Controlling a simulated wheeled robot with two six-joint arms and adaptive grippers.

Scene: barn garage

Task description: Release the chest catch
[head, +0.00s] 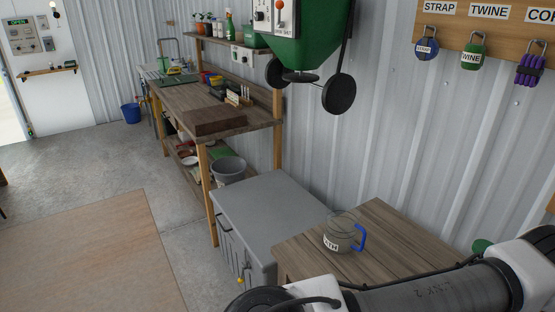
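A grey chest (275,210) with a closed lid stands at the lower middle of the head view, between the workbench and a small wooden table. Its front faces left and is seen at a steep angle. Dark fittings (226,229) show on that front below the lid edge. A small yellow piece (242,280) sits lower, near the front's right end; I cannot tell if it is the catch. Neither gripper's fingers are in view.
A green hopper (305,45) hangs above the chest. The workbench (190,97) stands behind, with a grey bucket (228,170) underneath. The floor left of the chest is clear around a wooden sheet (90,255).

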